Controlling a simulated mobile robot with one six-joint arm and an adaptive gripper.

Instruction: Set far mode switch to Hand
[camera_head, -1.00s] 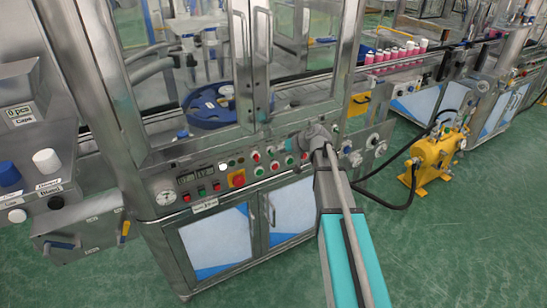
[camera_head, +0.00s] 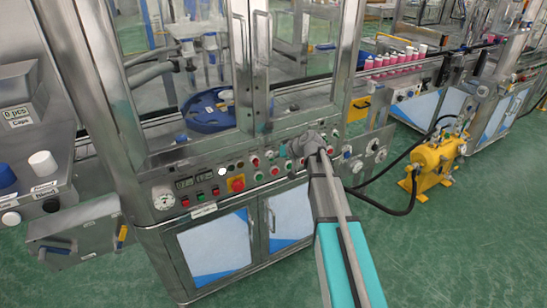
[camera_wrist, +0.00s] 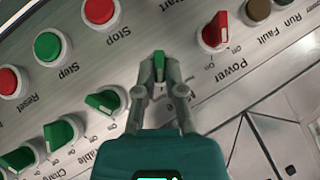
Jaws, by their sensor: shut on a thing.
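In the wrist view my gripper (camera_wrist: 160,88) has its two grey fingers closed around a green selector switch (camera_wrist: 158,66) on the machine's metal front panel (camera_wrist: 215,105). The switch's green handle shows between the fingertips and points up in the picture. In the head view the end of my arm (camera_head: 308,143) is against the right part of the control panel (camera_head: 215,172), and the held switch is hidden there.
In the wrist view, more green switches (camera_wrist: 108,100) stand at left and the red Power switch (camera_wrist: 215,32) at right. Stop and Reset buttons sit nearby. In the head view, a yellow pump (camera_head: 438,160) with a black hose stands on the floor at right.

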